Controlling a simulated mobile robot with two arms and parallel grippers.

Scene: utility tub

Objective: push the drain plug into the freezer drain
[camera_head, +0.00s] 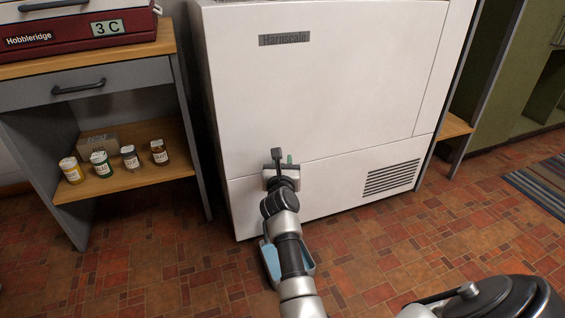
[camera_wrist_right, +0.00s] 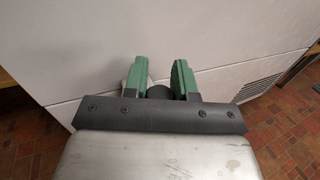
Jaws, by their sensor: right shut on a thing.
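The white freezer (camera_head: 320,80) stands straight ahead, with a seam across its lower front. My right gripper (camera_head: 283,158) is up against the lower front of the freezer, near that seam. In the right wrist view its two green fingers (camera_wrist_right: 160,78) stand a little apart, shut on a small dark rounded thing (camera_wrist_right: 159,91), which seems to be the drain plug. Most of the plug is hidden by the fingers and the gripper's body. The drain opening cannot be made out; a small pale shape shows beside the left finger. My left gripper is not in view.
A blue tray (camera_head: 269,262) lies on the tiled floor below my right arm, partly hidden by it. A vent grille (camera_head: 391,178) is on the freezer's lower right. At left, a shelf (camera_head: 122,183) holds several small jars. A striped rug (camera_head: 545,185) lies at right.

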